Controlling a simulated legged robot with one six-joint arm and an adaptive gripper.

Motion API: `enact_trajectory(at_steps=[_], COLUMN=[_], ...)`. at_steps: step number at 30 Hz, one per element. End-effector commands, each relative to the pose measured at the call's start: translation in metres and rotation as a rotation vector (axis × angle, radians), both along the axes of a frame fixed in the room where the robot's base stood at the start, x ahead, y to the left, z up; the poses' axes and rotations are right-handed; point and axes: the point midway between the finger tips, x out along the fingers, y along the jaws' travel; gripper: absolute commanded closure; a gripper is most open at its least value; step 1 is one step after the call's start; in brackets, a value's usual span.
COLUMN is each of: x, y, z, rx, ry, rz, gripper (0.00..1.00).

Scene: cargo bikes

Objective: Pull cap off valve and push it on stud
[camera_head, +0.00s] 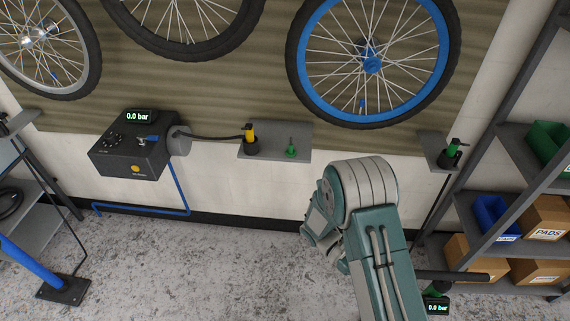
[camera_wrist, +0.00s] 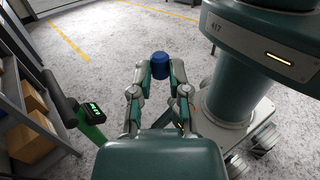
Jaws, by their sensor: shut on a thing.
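In the wrist view, my gripper (camera_wrist: 160,73) has both fingers closed on a blue cap (camera_wrist: 160,63), held at the fingertips. Only floor shows behind the cap. In the head view the fingers and the cap are hidden behind my arm, below the wheel wall. The blue-rimmed wheel (camera_head: 371,62) hangs above. A small blue piece (camera_head: 362,103) shows near its lower rim; I cannot tell whether it is the valve.
A black inflator box (camera_head: 130,158) reads 0.0 bar; its hose reaches the yellow-black fitting (camera_head: 250,138) beside the stud. A small bracket (camera_head: 438,150) holds a green-black fitting at right. Shelving with bins (camera_head: 497,215) stands right. A pump with gauge (camera_wrist: 90,109) is near my gripper.

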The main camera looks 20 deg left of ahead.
Motion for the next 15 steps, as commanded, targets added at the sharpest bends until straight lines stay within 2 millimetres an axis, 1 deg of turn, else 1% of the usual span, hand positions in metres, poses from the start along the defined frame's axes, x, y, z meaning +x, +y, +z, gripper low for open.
enact_trajectory(at_steps=[1, 5, 6, 8, 9, 11, 12, 14, 15], x=[0.013, 0.052, 0.065, 0.084, 0.097, 0.116, 0.128, 0.146, 0.157], y=[0.000, 0.004, 0.007, 0.015, 0.021, 0.033, 0.042, 0.060, 0.073], z=[0.001, 0.007, 0.009, 0.014, 0.017, 0.023, 0.026, 0.033, 0.038], rx=[0.001, 0.002, 0.002, 0.004, 0.003, 0.003, 0.004, 0.005, 0.004], ry=[-0.002, -0.002, -0.003, -0.002, -0.003, -0.004, -0.004, -0.004, -0.004], rz=[0.104, 0.372, 0.455, 0.579, 0.662, 0.788, 0.872, 0.999, 1.084], gripper=[1.00, 1.00, 1.00, 1.00, 1.00, 1.00, 1.00, 1.00, 1.00])
